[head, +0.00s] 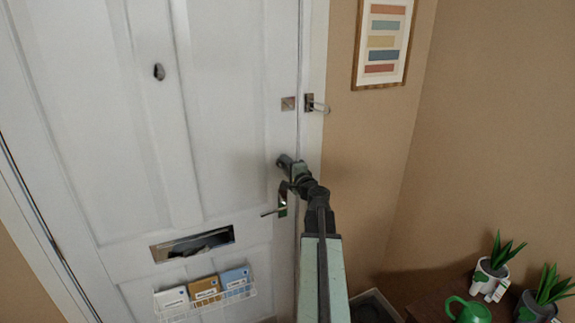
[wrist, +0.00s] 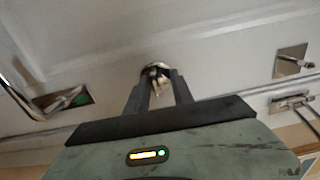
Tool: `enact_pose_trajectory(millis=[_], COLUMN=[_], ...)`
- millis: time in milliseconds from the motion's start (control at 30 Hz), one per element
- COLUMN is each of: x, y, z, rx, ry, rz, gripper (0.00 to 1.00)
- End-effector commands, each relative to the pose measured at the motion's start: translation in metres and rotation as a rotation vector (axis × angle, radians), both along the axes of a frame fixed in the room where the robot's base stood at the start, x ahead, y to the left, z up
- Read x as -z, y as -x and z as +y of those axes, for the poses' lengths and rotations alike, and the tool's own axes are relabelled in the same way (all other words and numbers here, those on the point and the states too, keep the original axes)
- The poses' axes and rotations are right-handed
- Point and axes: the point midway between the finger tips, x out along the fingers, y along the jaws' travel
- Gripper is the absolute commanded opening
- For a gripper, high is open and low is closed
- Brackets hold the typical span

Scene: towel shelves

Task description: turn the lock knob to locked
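The lock knob (wrist: 159,82) is a small metallic turn piece on a round plate on the white door (head: 215,120). In the wrist view it lies between my two fingertips. My gripper (wrist: 160,88) is open, with a finger on each side of the knob and what looks like a gap on both sides. In the head view my gripper (head: 284,163) is at the door's right edge, above the lever handle, and hides the knob. The knob's exact angle is hard to make out.
The lever handle (head: 274,211) with a green mark is just below my gripper. A metal plate (head: 288,103) and a door guard (head: 312,104) are above. A mail slot (head: 192,243) and a card rack (head: 205,302) are lower left. Plants (head: 497,262) stand at lower right.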

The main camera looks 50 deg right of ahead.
Motion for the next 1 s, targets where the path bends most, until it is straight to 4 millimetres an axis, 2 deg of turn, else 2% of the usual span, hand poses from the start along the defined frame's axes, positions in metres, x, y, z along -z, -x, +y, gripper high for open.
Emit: enact_pose_trajectory(millis=[367, 467, 700, 800, 1000], x=[0.001, 0.000, -0.003, -0.004, -0.003], y=[0.006, 0.016, 0.059, 0.072, 0.074], z=[-0.001, 0.003, 0.021, 0.025, 0.025], rx=[0.008, 0.008, 0.009, 0.007, 0.006], ry=[0.004, 0.004, 0.002, 0.002, 0.001], rz=[0.004, 0.004, 0.004, 0.004, 0.004], gripper=[0.31, 0.31, 0.31, 0.31, 0.31])
